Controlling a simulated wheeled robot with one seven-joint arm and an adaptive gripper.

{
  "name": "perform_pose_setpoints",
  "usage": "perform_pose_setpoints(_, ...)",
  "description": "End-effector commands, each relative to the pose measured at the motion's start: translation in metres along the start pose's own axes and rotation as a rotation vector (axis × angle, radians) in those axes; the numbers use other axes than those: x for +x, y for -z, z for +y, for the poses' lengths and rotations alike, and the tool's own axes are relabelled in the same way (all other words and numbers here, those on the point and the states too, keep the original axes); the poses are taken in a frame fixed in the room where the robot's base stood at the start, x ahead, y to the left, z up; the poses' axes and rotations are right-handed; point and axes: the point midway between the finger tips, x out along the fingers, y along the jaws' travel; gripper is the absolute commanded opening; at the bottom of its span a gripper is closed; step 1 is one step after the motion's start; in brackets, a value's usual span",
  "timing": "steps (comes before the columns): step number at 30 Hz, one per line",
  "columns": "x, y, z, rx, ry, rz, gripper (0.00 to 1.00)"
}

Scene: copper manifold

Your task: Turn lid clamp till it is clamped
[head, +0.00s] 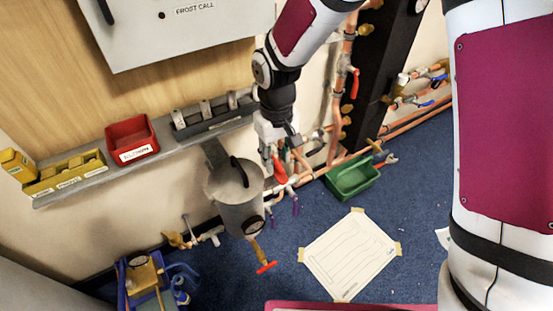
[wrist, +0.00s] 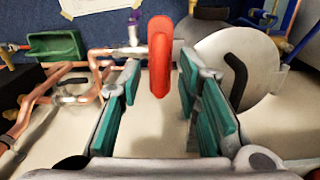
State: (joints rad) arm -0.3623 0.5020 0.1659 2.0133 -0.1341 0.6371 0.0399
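A grey round pot (head: 240,218) with a flat lid (head: 228,184) hangs below the wall shelf in the head view. A bent black handle (head: 240,171) lies across the lid; it also shows in the wrist view (wrist: 236,80). A red lever (wrist: 160,52) stands upright beside the lid in the wrist view; I cannot tell for certain whether it is the lid clamp. My gripper (wrist: 160,95) is open, its teal pads on either side of the lever's line. The lever appears beyond the fingertips; contact is not clear. In the head view my gripper (head: 276,150) is right of the lid.
Copper pipes (head: 330,163) with valves run along the wall on the right, close to my gripper. A green bin (head: 352,180) and a taped paper sheet (head: 350,252) lie on the blue floor. A shelf (head: 90,180) holds a red bin (head: 131,140) and yellow bins (head: 65,172).

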Motion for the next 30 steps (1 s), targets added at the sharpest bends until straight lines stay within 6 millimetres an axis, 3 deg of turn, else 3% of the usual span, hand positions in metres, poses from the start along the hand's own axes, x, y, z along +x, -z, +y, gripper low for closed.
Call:
perform_pose_setpoints(11, 0.0063, 0.0, 0.0, 0.0, 0.0, 0.001, 0.31)
perform_pose_setpoints(16, 0.0062, 0.0, 0.0, 0.0, 0.0, 0.001, 0.0)
perform_pose_setpoints(30, 0.0058, -0.0001, -0.0003, 0.052, 0.0, 0.001, 0.0)
